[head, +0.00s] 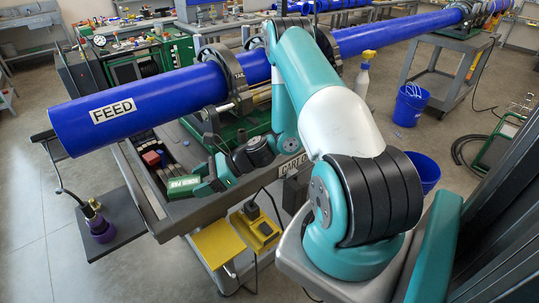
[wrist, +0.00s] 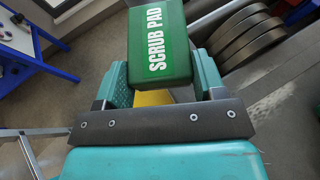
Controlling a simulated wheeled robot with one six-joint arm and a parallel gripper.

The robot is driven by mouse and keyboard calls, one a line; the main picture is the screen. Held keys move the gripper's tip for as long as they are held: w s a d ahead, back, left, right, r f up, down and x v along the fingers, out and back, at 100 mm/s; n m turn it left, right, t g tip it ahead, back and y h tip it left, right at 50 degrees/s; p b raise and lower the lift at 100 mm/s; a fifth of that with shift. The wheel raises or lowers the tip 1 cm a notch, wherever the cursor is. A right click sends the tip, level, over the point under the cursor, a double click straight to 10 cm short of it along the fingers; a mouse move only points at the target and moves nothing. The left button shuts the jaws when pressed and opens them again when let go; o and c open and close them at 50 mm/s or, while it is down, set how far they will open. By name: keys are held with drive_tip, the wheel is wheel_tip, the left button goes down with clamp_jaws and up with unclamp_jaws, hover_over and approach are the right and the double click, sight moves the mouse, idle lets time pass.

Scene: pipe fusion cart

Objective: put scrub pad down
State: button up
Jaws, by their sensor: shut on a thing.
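The scrub pad (wrist: 160,45) is a green block with white lettering that reads "SCRUB PAD". In the wrist view it sits between the two teal fingers of my gripper (wrist: 163,78), which is shut on it. In the head view the pad (head: 182,187) is small and dark green at the end of my gripper (head: 200,182). My gripper holds it over the near part of the grey cart (head: 180,222). I cannot tell the exact gap between the pad and the cart surface.
A blue pipe marked "FEED" (head: 150,108) runs above the cart behind my gripper. A reddish block (head: 151,158) lies in the cart's left tray. A yellow platform (head: 218,243) stands at the front, and a purple-based item (head: 101,229) on a dark shelf at left.

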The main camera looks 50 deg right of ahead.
drive_tip(key=s+d+f+m+t+h+b, duration=0.2)
drive_tip(key=s+d, duration=0.2)
drive_tip(key=d, duration=0.5)
drive_tip(key=s+d+f+m+t+h+b, duration=0.2)
drive_tip(key=s+d+f+m+b, duration=0.1)
drive_tip(key=d, duration=0.6)
drive_tip(key=s+d+f+m+t+h+b, duration=0.1)
drive_tip(key=s+d+f+m+h+b, duration=0.2)
drive_tip(key=s+d, duration=0.85)
drive_tip(key=shift+m+h, duration=0.3)
drive_tip(key=shift+h, duration=0.4)
drive_tip(key=w+a+p, duration=0.1)
drive_tip(key=w, duration=0.4)
drive_tip(key=w+a+p, duration=0.1)
drive_tip(key=w, duration=0.4)
drive_tip(key=w+a+p, duration=0.2)
drive_tip(key=w, duration=0.3)
drive_tip(key=shift+w+r, duration=0.35)
drive_tip(key=shift+r, duration=0.05)
drive_tip(key=shift+f, duration=0.2)
drive_tip(key=shift+f, duration=0.2)
drive_tip(key=o, duration=0.9)
